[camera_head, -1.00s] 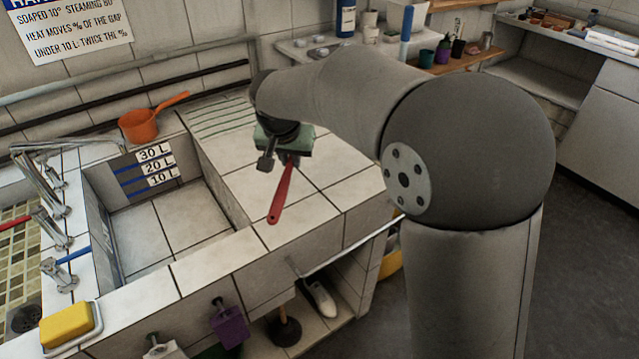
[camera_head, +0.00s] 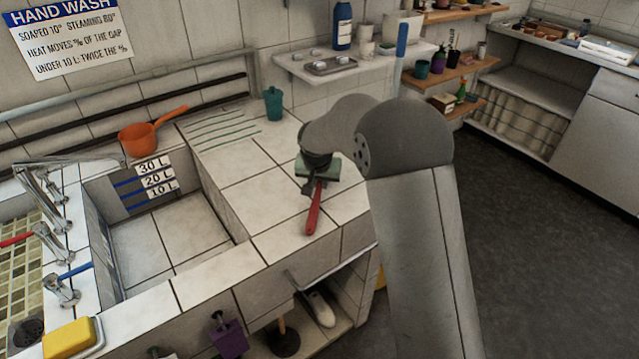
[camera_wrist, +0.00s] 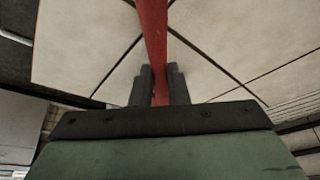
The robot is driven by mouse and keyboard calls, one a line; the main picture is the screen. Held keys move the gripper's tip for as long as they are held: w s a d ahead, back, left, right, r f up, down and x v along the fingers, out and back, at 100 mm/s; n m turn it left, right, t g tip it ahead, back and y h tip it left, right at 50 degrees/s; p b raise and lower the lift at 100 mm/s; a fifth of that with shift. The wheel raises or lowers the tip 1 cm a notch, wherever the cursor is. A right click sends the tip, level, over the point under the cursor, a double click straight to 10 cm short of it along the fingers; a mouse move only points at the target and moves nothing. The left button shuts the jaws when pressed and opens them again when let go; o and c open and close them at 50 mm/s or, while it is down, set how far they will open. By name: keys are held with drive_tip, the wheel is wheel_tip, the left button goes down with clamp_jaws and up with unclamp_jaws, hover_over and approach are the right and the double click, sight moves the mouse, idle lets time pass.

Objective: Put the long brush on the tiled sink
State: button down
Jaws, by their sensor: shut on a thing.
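The long brush shows as a red handle (camera_head: 313,208); its head end is hidden in the head view. My gripper (camera_head: 318,182) is shut on the handle, over the right part of the tiled sink's top (camera_head: 253,193). The handle points toward the sink's front edge. In the wrist view the red handle (camera_wrist: 154,35) passes between the two dark fingers of my gripper (camera_wrist: 160,82), with pale tiles (camera_wrist: 95,45) behind it. I cannot tell whether the brush touches the tiles.
An orange dipper (camera_head: 140,138) sits at the basin's back edge. A teal cup (camera_head: 273,104) stands behind on the sink top. A yellow sponge (camera_head: 70,337) lies at the front left. A white shelf (camera_head: 345,68) hangs on the wall. Bare tiles lie left of my gripper.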

sight(318, 199)
drive_tip(key=shift+f, duration=0.45)
drive_tip(key=shift+f, duration=0.2)
drive_tip(key=c, duration=1.4)
unclamp_jaws()
drive_tip(key=shift+r, duration=0.15)
drive_tip(key=shift+r, duration=0.25)
drive_tip(key=v, duration=1.1)
drive_tip(key=shift+s+r+b, duration=0.15)
drive_tip(key=shift+r+b, duration=0.15)
drive_tip(key=shift+b, duration=0.1)
